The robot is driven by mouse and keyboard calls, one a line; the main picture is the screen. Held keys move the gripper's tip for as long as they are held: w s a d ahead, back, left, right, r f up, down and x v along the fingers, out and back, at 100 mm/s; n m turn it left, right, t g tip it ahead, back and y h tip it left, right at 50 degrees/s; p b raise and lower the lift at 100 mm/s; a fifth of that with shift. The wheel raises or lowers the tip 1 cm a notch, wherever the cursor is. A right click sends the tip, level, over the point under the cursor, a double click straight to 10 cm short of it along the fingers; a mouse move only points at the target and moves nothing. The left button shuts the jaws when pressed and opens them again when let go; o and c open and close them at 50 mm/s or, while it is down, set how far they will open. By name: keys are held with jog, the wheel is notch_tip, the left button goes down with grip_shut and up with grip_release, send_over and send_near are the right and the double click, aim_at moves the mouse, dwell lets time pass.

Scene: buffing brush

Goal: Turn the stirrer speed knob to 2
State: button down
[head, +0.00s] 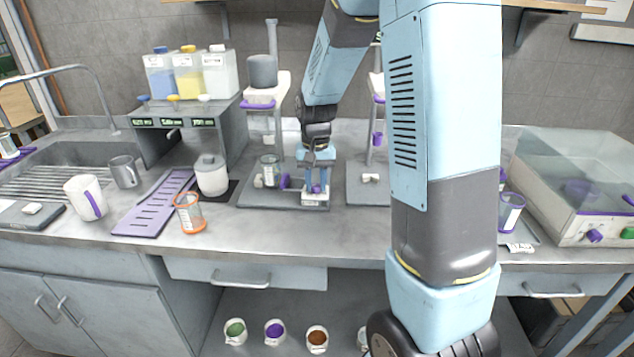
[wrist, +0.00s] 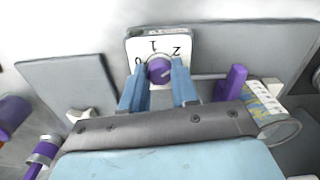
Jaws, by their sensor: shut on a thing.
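The purple stirrer speed knob (wrist: 159,69) sits on a white dial plate (wrist: 152,47) marked 0, 1 and 2 in the wrist view. My gripper (wrist: 160,76) is shut on the knob, with one blue finger on each side. A pale mark shows on the knob, but it is too small to tell which number it points at. In the head view my gripper (head: 316,179) reaches down to the front right of the grey stirrer base (head: 262,197). The fingers partly hide the knob there.
A glass beaker (head: 269,172) stands on the same base, close left of my gripper; it also shows in the wrist view (wrist: 268,108). A second stirrer base (head: 366,190) is to the right. An orange-rimmed beaker (head: 188,213) and white jar (head: 211,176) stand left.

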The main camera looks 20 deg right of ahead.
aim_at(316, 185)
jog(key=shift+s+n, duration=0.1)
jog(key=shift+n, duration=0.7)
jog(key=c, duration=0.8)
grip_release()
jog(key=shift+c, duration=0.2)
jog(key=shift+r, duration=0.1)
notch_tip(316, 185, up, 14)
jog(key=shift+f, duration=0.25)
